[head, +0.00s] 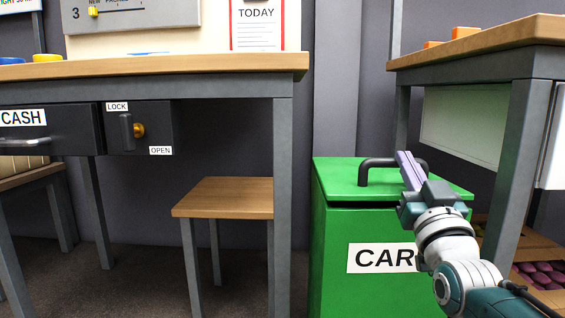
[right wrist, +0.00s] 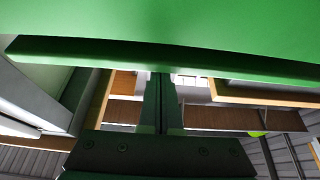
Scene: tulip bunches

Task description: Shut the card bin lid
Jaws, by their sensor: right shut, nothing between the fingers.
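The green card bin (head: 340,285) stands between the two tables, with a white label starting "CAR" partly covered by my right arm. Its green lid (head: 340,178) lies about level across the top, with a dark handle (head: 365,172) on it. In the right wrist view, the shut fingers (right wrist: 160,88) reach toward a green surface with a lip. My left gripper is out of view.
A wooden-topped table (head: 200,66) with a cash drawer (head: 50,135) and lock knob stands left. A stool (head: 225,198) is under it. Another table (head: 490,45) stands right, close to my arm, with a box of purple things (head: 540,272) below.

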